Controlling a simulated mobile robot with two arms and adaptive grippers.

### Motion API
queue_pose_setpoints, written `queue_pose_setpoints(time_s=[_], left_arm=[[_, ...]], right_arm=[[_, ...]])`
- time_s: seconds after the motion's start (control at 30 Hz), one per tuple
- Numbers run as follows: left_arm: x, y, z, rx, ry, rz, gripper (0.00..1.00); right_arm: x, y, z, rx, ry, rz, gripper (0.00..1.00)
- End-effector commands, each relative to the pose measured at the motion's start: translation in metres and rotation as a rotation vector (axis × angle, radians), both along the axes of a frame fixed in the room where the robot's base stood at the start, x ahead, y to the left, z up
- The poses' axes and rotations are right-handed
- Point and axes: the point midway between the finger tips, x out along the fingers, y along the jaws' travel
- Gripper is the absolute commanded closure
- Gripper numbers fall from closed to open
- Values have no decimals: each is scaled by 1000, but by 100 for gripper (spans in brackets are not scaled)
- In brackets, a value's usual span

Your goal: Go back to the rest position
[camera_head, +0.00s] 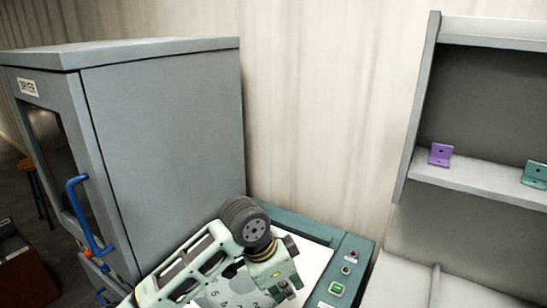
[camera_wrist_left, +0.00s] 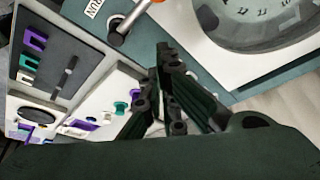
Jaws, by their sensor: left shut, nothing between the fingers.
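My left arm enters from the bottom left in the head view. Its gripper (camera_head: 286,290) hangs over the teal machine panel near the bottom edge, with its fingertips partly hidden. In the left wrist view the gripper (camera_wrist_left: 168,65) has its dark fingers together, with nothing held between them. My right gripper is in neither view.
A grey dryer cabinet (camera_head: 165,130) with a blue handle (camera_head: 85,215) stands at the left. The teal panel (camera_head: 350,262) has a green button (camera_head: 336,289). A shelf (camera_head: 480,180) at right holds a purple bracket (camera_head: 440,155) and a teal bracket (camera_head: 536,175). A round dial (camera_wrist_left: 262,18) is close by.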

Motion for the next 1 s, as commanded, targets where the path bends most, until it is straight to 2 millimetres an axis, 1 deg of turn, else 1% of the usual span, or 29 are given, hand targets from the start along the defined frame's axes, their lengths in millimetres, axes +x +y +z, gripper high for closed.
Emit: queue_pose_setpoints(time_s=[0.03,0.13,0.23,0.37,0.47,0.67,0.77,0.83,1.0], left_arm=[[-9,-2,-11,-18,12,9,100],[-27,-2,-32,-62,24,55,100],[-46,2,-53,-107,35,124,100],[-70,15,-76,-154,45,239,100],[-88,31,-93,-176,52,340,100],[-123,73,-120,-177,61,534,100],[-144,99,-132,-159,64,639,100],[-160,121,-140,-138,62,714,100],[-197,168,-151,-73,53,866,100]], right_arm=[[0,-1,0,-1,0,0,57],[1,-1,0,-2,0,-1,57],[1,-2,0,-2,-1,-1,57],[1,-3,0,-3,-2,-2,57],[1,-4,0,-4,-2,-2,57],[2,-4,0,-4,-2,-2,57],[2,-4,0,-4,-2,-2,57],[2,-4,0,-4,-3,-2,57],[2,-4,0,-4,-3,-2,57]])
